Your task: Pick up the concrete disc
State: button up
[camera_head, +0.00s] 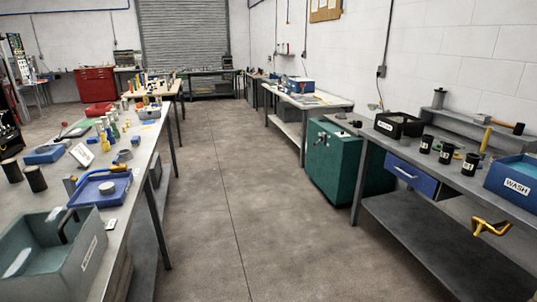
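A small pale grey disc (107,187), which looks like the concrete disc, sits in a shallow blue tray (84,196) on the left bench (148,152). A second grey round piece (124,156) lies farther back on the same bench; its material is too small to tell.
A grey bin (62,270) stands at the left bench's near end. Clear concrete floor (215,200) runs between the benches. A green cabinet (335,160) and the right bench (415,160) bound the right.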

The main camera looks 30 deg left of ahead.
aim_at(109, 188)
jog(key=i+u, duration=0.35)
jog(key=i, duration=0.15)
jog(key=i+u, duration=0.35)
jog(key=i, duration=0.15)
jog(key=i+l+u, duration=0.3)
jog(key=i, duration=0.2)
jog(key=i+j+u, duration=0.15)
jog(key=i+u, duration=1.05)
jog(key=i+l+u, duration=0.2)
jog(key=u, duration=0.25)
jog(key=i+u, duration=0.6)
jog(key=i, duration=0.15)
